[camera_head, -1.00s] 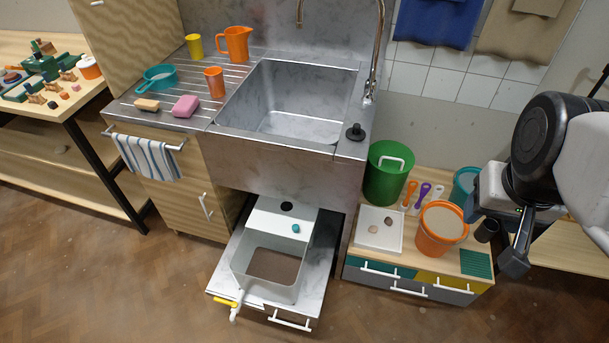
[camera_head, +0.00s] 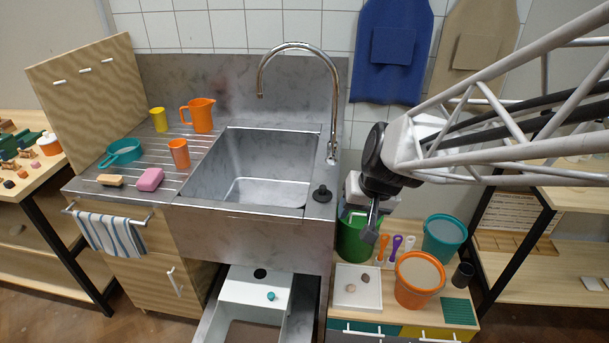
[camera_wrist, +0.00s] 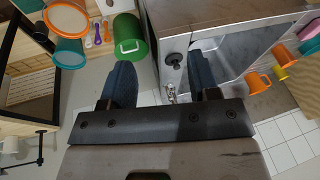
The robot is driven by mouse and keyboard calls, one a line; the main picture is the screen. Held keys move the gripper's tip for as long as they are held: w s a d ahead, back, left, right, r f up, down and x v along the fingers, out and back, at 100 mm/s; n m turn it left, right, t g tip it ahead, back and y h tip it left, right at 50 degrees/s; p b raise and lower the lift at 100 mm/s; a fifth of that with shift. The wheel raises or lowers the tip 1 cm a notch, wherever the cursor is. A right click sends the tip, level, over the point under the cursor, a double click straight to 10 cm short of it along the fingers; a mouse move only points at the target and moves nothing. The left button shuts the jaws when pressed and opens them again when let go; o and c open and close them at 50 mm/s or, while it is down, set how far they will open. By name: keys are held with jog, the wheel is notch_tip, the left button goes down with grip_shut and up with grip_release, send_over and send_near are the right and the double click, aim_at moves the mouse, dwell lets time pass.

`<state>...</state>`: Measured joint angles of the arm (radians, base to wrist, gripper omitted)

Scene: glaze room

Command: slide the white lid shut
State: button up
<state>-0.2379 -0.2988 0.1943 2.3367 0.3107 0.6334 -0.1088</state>
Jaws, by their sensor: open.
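The white lid (camera_head: 240,291) lies across the back part of a box in the pulled-out drawer below the sink. It has a dark round hole (camera_head: 260,273) and a small teal knob (camera_head: 271,296). The front of the box stands open; its front end is cut off by the bottom edge of the head view. My gripper (camera_head: 372,224) is to the right of the sink, above the green bucket, well above and to the right of the lid. In the wrist view its two fingers (camera_wrist: 163,85) are apart with nothing between them. The lid is not visible in the wrist view.
The sink (camera_head: 262,165) overhangs the drawer. To the right, a low cabinet carries a white tray (camera_head: 358,288), an orange bucket (camera_head: 418,281), a teal bucket (camera_head: 443,238) and the green bucket (camera_head: 352,238). A tap (camera_head: 331,110) rises behind the sink.

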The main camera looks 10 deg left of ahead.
jog(key=w+a+f+y, duration=0.1)
jog(key=w+a+f, duration=0.35)
jog(key=a, duration=0.25)
jog(key=w+a+f, duration=0.3)
jog(key=a+f, duration=0.2)
jog(key=a, duration=0.1)
send_over(271, 295)
jog(key=s, duration=0.1)
notch_tip(271, 295, down, 13)
notch_tip(271, 295, down, 27)
jog(key=s+m+t+h, duration=0.1)
jog(key=s+h, duration=0.1)
jog(key=h, duration=0.1)
jog(key=shift+t+h, duration=0.4)
jog(key=shift+x, duration=3.75)
jog(key=shift+c, duration=0.5)
jog(key=shift+s, duration=0.1)
grip_shut()
